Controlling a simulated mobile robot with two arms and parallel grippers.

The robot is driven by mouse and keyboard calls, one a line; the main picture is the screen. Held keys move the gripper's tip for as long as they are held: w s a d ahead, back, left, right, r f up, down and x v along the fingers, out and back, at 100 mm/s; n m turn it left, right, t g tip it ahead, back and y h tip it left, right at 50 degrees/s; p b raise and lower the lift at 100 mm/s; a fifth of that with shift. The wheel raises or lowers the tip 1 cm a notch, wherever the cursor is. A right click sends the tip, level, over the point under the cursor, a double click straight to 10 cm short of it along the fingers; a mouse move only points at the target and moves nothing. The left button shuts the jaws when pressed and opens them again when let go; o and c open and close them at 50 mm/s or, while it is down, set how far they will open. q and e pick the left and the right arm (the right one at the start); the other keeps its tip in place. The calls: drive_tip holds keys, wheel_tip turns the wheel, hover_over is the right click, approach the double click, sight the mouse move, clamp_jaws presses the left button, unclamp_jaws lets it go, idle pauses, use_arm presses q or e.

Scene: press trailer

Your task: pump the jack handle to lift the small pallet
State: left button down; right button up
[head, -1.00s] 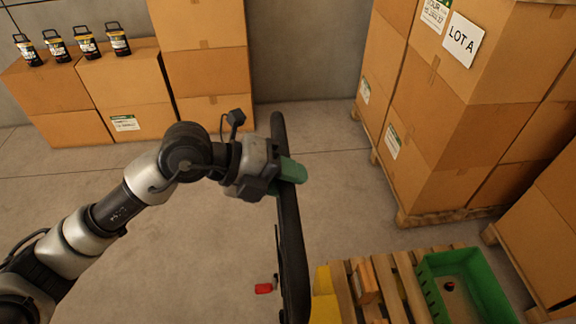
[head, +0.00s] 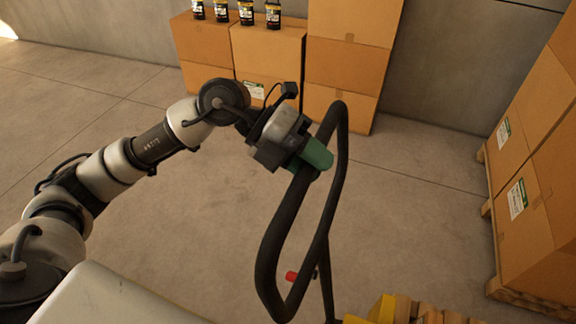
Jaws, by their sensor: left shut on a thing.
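The jack handle (head: 332,215) is a black tubular loop in the middle of the head view, tilted, with a thin shaft running down out of the picture. My left gripper (head: 312,160), with green fingers, is shut on the upper left side of the loop. A small red part (head: 291,277) shows by the lower end of the handle. The small pallet (head: 432,313) shows only as a strip at the bottom edge, with a yellow part (head: 383,308) beside it. Most of the pallet and the jack body are out of view. My right gripper is not in view.
Stacked cartons (head: 535,210) on a pallet stand at the right. More cartons (head: 268,60) stand against the back wall, with several dark lanterns or cans (head: 246,12) on top. The concrete floor between is clear.

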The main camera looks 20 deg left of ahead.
use_arm(q)
drive_tip(key=a+f+b, duration=0.3)
drive_tip(key=a+b, duration=0.3)
drive_tip(key=a, duration=0.6)
drive_tip(key=a+f+b, duration=0.3)
drive_tip(key=a+b, duration=0.3)
drive_tip(key=a, duration=0.5)
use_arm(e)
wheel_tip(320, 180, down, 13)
use_arm(q)
drive_tip(key=d+r+p, duration=0.2)
drive_tip(key=d+p, duration=0.3)
drive_tip(key=d, duration=0.3)
drive_tip(key=d+r+p, duration=0.2)
drive_tip(key=d+p, duration=0.3)
drive_tip(key=d, duration=0.3)
drive_tip(key=d+r+p, duration=0.3)
drive_tip(key=d+p, duration=0.2)
drive_tip(key=d, duration=0.2)
drive_tip(key=shift+d, duration=0.4)
drive_tip(key=d+p, duration=0.4)
drive_tip(key=d, duration=1)
drive_tip(key=shift+d+r+p, duration=0.15)
drive_tip(key=shift+r+p, duration=0.1)
drive_tip(key=shift+p, duration=0.05)
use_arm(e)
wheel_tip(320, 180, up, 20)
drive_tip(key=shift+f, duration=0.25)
